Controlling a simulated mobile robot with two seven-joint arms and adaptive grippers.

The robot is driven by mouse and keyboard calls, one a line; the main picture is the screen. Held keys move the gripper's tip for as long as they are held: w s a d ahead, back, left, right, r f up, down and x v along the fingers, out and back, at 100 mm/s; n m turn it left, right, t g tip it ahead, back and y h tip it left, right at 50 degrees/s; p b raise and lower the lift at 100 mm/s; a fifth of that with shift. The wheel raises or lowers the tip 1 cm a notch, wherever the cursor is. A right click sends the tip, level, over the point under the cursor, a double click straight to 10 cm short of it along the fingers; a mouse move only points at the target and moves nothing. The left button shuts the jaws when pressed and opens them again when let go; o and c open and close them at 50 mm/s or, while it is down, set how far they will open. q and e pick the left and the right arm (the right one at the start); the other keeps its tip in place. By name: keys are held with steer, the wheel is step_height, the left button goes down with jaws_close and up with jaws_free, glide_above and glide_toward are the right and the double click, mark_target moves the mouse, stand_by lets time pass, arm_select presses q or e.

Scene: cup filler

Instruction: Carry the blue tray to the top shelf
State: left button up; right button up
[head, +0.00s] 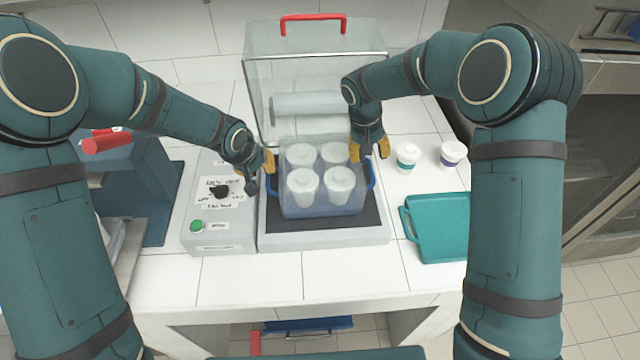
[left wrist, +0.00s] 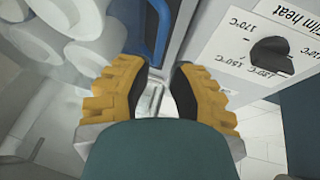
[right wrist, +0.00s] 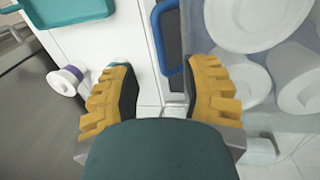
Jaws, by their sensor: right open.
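The blue tray (head: 322,208), a see-through bluish box with blue side handles, sits on the dark plate of the grey machine. Several white lidded cups (head: 340,183) stand in it. My left gripper (head: 262,168) is open at its left side; the left wrist view shows a blue handle (left wrist: 162,28) just beyond the gap between the fingers. My right gripper (head: 370,146) is open at its right side; the right wrist view shows the other blue handle (right wrist: 166,45) ahead of the finger gap. Neither gripper is closed on a handle. I cannot tell which shelf is the top shelf.
The machine's clear lid (head: 310,75) with a red handle stands raised behind the tray. A control box (head: 222,205) is on the left. Two cups (head: 406,158) and a teal tray (head: 432,230) are on the right. A blue object (head: 310,326) lies below the counter.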

mark_target(267, 175)
arm_select(q)
steer(key=x, duration=0.7)
arm_select(e)
steer(key=f, duration=0.3)
steer(key=d+f, duration=0.1)
steer(key=f, duration=0.2)
steer(key=shift+d+f, duration=0.15)
steer(key=shift+f, duration=0.2)
arm_select(q)
steer(key=shift+c, duration=0.8)
arm_select(e)
steer(key=shift+c, duration=1)
arm_select(q)
jaws_close()
arm_select(e)
jaws_close()
